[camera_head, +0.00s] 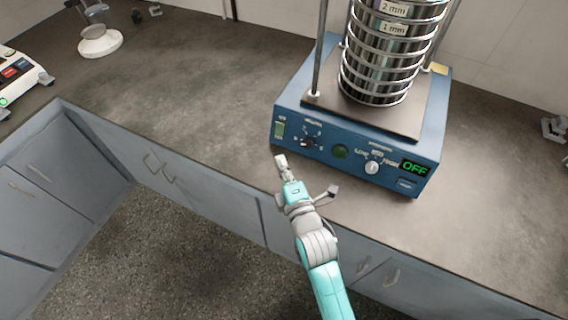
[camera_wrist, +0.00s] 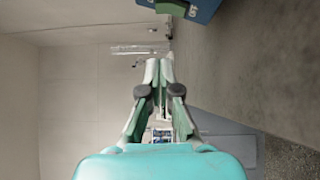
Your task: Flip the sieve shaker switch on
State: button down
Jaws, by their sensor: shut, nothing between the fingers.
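The sieve shaker (camera_head: 352,142) is a blue box on the counter with a stack of metal sieves (camera_head: 385,60) on top. Its front panel has a green rocker switch (camera_head: 280,129) at the far left, knobs in the middle and a display (camera_head: 415,168) reading OFF at the right. My gripper (camera_head: 280,160) is shut and empty, just in front of and below the switch, apparently apart from it. In the wrist view the shaker's blue corner (camera_wrist: 205,8) and the green switch (camera_wrist: 171,7) show at the top edge, beyond my closed fingertips (camera_wrist: 159,62).
The grey counter (camera_head: 190,90) is clear to the left of the shaker. A white-based device (camera_head: 100,40) stands at the back left, and another instrument (camera_head: 18,80) at the left edge. Cabinets with handles (camera_head: 160,168) lie below the counter's front edge.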

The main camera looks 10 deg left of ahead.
send_near(276, 124)
jog(key=w+a, duration=0.1)
jog(key=a, duration=0.1)
jog(key=w+a, duration=0.1)
jog(key=a, duration=0.1)
jog(key=shift+w+r, duration=0.1)
jog(key=shift+w, duration=0.1)
jog(key=shift+w+d, duration=0.45)
jog(key=shift+w, duration=0.45)
jog(key=shift+w+d, duration=0.25)
jog(key=shift+w, duration=0.45)
jog(key=shift+w+d+r, duration=0.1)
jog(key=shift+w, duration=0.1)
jog(key=shift+s, duration=0.1)
